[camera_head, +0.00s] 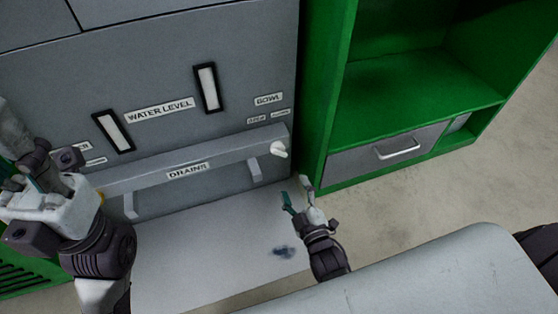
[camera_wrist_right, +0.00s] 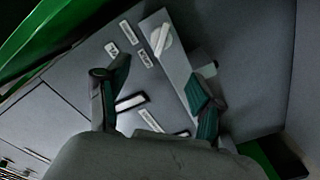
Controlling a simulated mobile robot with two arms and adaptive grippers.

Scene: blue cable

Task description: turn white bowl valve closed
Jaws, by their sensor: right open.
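The white bowl valve (camera_head: 279,149) is a small white knob at the right end of the grey drains ledge, below the BOWL label (camera_head: 268,99). In the right wrist view the valve (camera_wrist_right: 161,40) is an elongated white handle, beyond my fingertips and between their directions. My right gripper (camera_head: 295,192) is open and empty, below and slightly right of the valve in the head view, apart from it. Its two teal-padded fingers (camera_wrist_right: 158,80) are spread in the wrist view. My left gripper (camera_head: 40,175) is at the left edge, in front of the panel; its fingers are partly hidden.
The DRAINS label (camera_head: 187,171) and two handle-like brackets are on the panel's lower part. Two black-framed gauges (camera_head: 208,88) flank the WATER LEVEL label. A green cabinet (camera_head: 420,95) with a grey drawer (camera_head: 390,150) stands close on the right. A pale platform (camera_head: 200,255) lies below.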

